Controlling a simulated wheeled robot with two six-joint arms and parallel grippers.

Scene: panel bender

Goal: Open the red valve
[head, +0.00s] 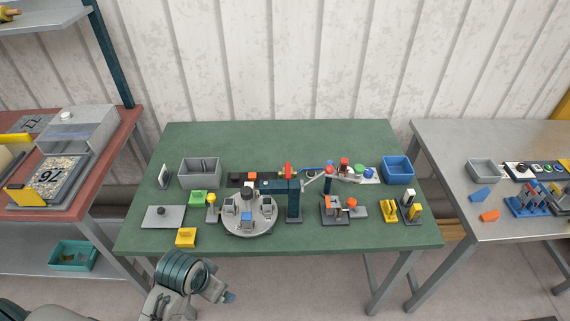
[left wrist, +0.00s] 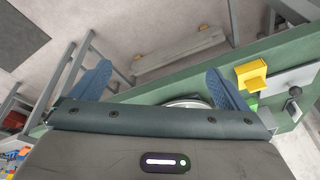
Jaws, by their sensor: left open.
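A small red upright part (head: 288,169) stands at the top of a dark teal post block (head: 294,205) in the middle of the green table. It looks like a valve handle, but it is too small to tell its setting. Other red round parts (head: 344,162) sit to its right, and I cannot tell which is the valve. My left gripper (head: 229,297) is in front of the table's near edge, apart from everything. In the left wrist view its two blue fingers (left wrist: 158,68) are spread wide with nothing between them. My right gripper is not in view.
A round grey turntable (head: 248,233), a yellow block (head: 186,237) and a grey plate (head: 158,224) lie near the front. A grey bin (head: 200,159) and a blue bin (head: 398,158) stand behind. The table's back strip is clear. Side tables stand left and right.

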